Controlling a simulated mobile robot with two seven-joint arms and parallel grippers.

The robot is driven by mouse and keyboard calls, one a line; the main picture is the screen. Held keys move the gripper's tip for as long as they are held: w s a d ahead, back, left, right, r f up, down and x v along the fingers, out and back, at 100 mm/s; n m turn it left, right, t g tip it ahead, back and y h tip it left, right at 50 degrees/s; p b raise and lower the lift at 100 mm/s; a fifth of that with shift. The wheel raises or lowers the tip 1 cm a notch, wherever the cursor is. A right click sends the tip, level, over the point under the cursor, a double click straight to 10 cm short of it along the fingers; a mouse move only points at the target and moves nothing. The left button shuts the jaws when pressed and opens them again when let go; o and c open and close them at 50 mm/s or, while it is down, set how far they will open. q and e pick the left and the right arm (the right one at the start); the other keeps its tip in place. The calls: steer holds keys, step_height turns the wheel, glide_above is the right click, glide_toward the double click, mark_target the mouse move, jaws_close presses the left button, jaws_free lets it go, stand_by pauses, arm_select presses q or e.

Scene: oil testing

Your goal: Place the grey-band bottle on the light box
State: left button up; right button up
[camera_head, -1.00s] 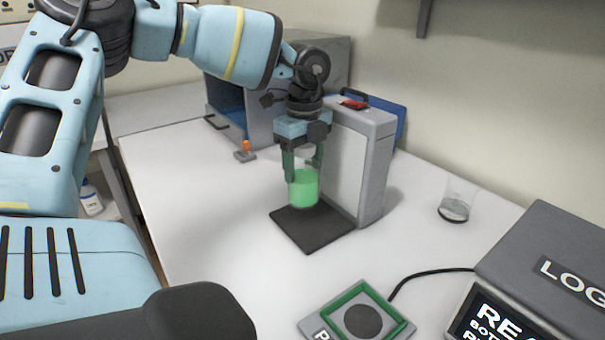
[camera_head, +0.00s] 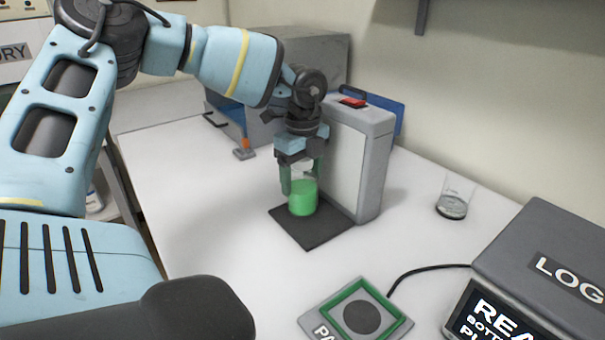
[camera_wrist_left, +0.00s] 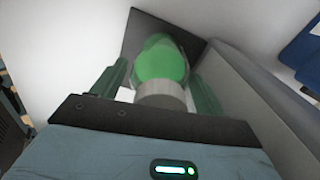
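The bottle with green liquid (camera_head: 303,199) stands upright on the dark base plate (camera_head: 309,231) in front of the light box's white panel (camera_head: 341,165). In the left wrist view its green body (camera_wrist_left: 160,62) and a grey band or cap (camera_wrist_left: 160,96) show. My left gripper (camera_head: 301,182) points down around the upper part of the bottle. Its green fingers stand on both sides, with small gaps to the bottle in the left wrist view, so it looks open. The dark plate (camera_wrist_left: 143,27) lies beneath the bottle there. My right gripper is not in view.
A grey cabinet with blue inside (camera_head: 232,112) stands behind. A glass beaker (camera_head: 454,203) is at the right. A green-framed pad (camera_head: 361,317) and a grey logger box (camera_head: 545,265) are at the front right. The table left of the plate is clear.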

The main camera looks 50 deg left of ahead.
arm_select(q)
steer(key=shift+o, duration=0.8)
step_height(320, 180, up, 12)
steer(key=shift+r, duration=0.2)
